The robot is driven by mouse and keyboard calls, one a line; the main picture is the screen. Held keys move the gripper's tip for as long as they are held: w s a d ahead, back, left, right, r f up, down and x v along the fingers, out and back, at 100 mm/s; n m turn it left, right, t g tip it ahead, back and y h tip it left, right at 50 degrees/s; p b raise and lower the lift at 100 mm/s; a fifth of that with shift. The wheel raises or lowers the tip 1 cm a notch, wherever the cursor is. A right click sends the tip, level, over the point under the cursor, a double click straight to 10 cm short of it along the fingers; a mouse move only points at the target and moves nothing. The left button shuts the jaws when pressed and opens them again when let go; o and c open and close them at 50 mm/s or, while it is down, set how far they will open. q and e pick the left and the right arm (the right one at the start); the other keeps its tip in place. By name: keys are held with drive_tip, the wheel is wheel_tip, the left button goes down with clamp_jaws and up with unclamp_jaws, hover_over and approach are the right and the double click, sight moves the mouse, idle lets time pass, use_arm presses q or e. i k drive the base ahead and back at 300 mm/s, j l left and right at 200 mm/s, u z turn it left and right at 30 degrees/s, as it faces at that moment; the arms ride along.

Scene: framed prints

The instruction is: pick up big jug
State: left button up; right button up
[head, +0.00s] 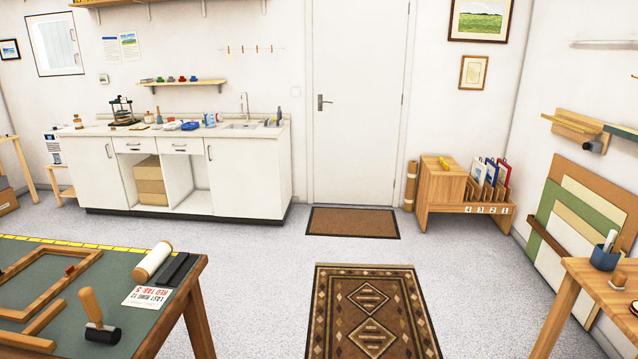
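I cannot make out a big jug in the head view. The white counter (235,170) at the back left has a sink (240,126) and several small items on top, including a blue item (190,126) and a small whitish container (210,119). They are too small and far off for me to tell whether one is a jug. Neither of my grippers is in view.
A green-topped workbench (60,300) with a frame, mallet (98,318) and roll (152,261) fills the near left. A wooden table (600,285) stands at right. A patterned rug (370,320) and open floor lie between, toward the door (360,100).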

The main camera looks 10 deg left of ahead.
sight(209, 117)
drive_tip(key=i, duration=1.75)
drive_tip(key=i+u, duration=0.15)
drive_tip(key=i, duration=0.45)
drive_tip(key=i+u, duration=0.2)
drive_tip(key=i, duration=0.35)
drive_tip(key=i+l+u, duration=0.15)
drive_tip(key=i, duration=0.45)
drive_tip(key=i+j+u, duration=0.2)
drive_tip(key=i+u, duration=0.7)
drive_tip(key=i+l+u, duration=0.1)
drive_tip(key=i+u, duration=0.4)
drive_tip(key=i+j+z, duration=0.3)
drive_tip(key=i, duration=0.25)
drive_tip(key=i+j+z, duration=0.25)
drive_tip(key=i, duration=0.3)
drive_tip(key=i+j+z, duration=0.3)
drive_tip(key=i+j, duration=0.1)
drive_tip(key=i, duration=0.1)
